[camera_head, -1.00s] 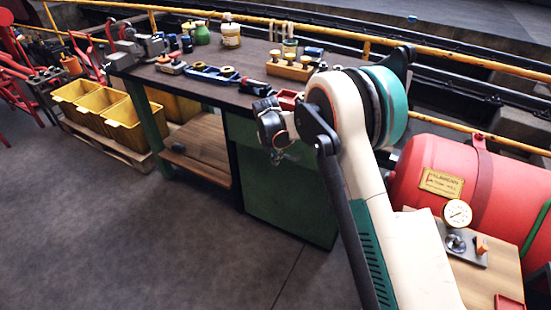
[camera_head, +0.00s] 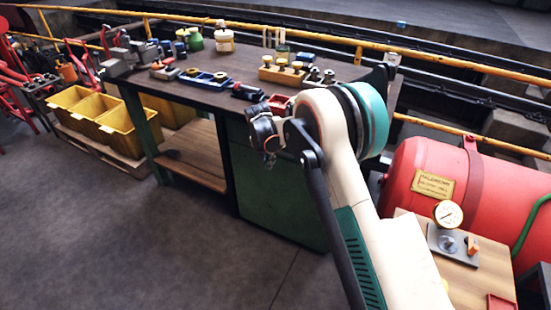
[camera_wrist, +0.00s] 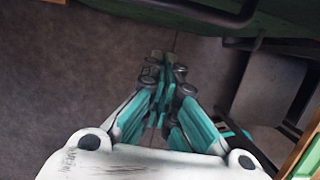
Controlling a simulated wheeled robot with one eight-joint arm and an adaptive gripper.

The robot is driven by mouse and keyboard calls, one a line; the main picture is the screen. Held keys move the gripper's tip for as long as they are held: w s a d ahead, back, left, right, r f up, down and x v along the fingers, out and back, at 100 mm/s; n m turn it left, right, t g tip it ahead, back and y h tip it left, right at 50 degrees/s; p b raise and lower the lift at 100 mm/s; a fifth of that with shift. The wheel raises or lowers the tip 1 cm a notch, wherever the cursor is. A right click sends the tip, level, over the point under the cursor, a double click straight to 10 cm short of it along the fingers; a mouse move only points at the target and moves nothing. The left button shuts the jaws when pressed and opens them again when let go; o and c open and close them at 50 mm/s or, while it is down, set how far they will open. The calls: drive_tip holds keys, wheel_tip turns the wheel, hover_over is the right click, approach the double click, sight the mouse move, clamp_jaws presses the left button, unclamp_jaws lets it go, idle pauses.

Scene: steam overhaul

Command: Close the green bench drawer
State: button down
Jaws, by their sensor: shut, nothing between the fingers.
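The green bench (camera_head: 190,70) has a dark top and a green cabinet (camera_head: 285,195) at its right end. My arm covers the upper part of this cabinet in the head view, so I cannot tell how far the drawer stands out. In the wrist view a green panel edge (camera_wrist: 280,45) with a dark handle-like bar (camera_wrist: 200,14) crosses the top. My gripper (camera_wrist: 162,62), with teal fingers, is shut and empty over the grey floor, below that bar in the picture and apart from it. In the head view my wrist hides most of the gripper in front of the cabinet.
Small tools and a wooden block with yellow-topped pieces (camera_head: 282,75) stand on the bench. Yellow bins (camera_head: 120,128) lie to the left. A red tank (camera_head: 425,190) and a small wooden table (camera_head: 465,280) with a gauge are at the right. The floor before the bench is clear.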

drive_tip(key=p+v, duration=0.4)
drive_tip(key=v, duration=0.6)
